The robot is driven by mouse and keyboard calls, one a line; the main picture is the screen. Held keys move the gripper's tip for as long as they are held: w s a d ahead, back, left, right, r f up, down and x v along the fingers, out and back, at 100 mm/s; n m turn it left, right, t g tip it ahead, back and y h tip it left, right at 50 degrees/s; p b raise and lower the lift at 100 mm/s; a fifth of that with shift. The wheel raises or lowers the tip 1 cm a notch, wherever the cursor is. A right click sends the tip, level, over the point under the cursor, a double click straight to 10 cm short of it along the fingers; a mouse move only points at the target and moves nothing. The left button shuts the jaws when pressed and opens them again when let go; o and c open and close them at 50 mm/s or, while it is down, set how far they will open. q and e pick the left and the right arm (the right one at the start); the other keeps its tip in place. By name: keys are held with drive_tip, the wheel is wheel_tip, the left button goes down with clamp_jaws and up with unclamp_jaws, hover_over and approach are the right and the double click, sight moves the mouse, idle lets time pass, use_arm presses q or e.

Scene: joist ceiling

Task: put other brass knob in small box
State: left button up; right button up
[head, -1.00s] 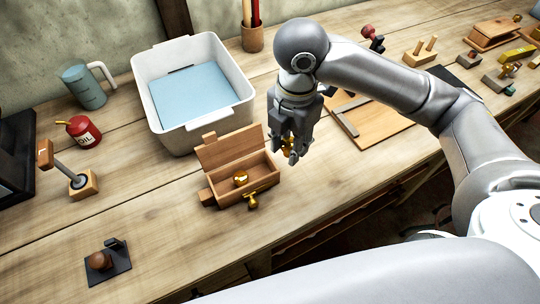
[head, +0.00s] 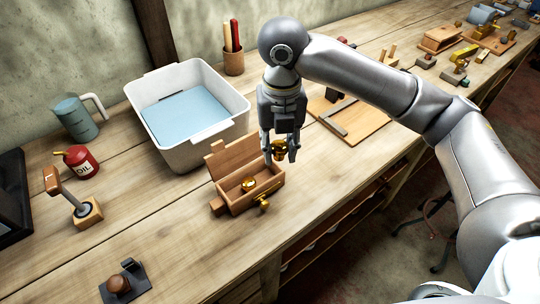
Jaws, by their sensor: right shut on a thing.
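The small wooden box (head: 237,206) stands on the bench with its lid raised at the back. One brass knob (head: 248,184) lies inside it. A brass piece (head: 263,204) shows at the box's front right side. My right gripper (head: 280,150) is shut on another brass knob (head: 279,147) and holds it just beyond the box's right end, above the bench. Part of that knob is hidden by the fingers. My left gripper is not in view.
A white tub (head: 190,157) with a blue bottom stands behind the box. A wooden board (head: 362,123) lies to the right. A red oil can (head: 80,161), a grey jug (head: 75,120) and a mallet-like tool (head: 85,212) stand left. The bench in front of the box is clear.

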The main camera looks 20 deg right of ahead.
drive_tip(key=w+f+p, duration=0.1)
drive_tip(key=w+f, duration=0.2)
drive_tip(key=f, duration=0.2)
drive_tip(key=w+f+p, duration=0.1)
drive_tip(key=w+f, duration=0.1)
drive_tip(key=f, duration=0.1)
drive_tip(key=shift+w+d+f+p, duration=0.1)
drive_tip(key=shift+w+f+p, duration=0.1)
drive_tip(key=shift+w+p, duration=0.15)
drive_tip(key=shift+f, duration=0.35)
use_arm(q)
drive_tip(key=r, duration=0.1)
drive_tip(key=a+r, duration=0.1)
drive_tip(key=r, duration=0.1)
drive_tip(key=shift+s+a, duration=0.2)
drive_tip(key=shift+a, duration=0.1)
use_arm(e)
drive_tip(key=shift+f, duration=0.15)
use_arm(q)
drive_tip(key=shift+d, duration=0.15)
use_arm(e)
drive_tip(key=o, duration=0.8)
drive_tip(key=shift+f, duration=0.1)
drive_tip(key=shift+c, duration=0.2)
use_arm(q)
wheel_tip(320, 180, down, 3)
drive_tip(key=b, duration=0.3)
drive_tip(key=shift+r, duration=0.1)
use_arm(e)
wheel_tip(320, 180, up, 12)
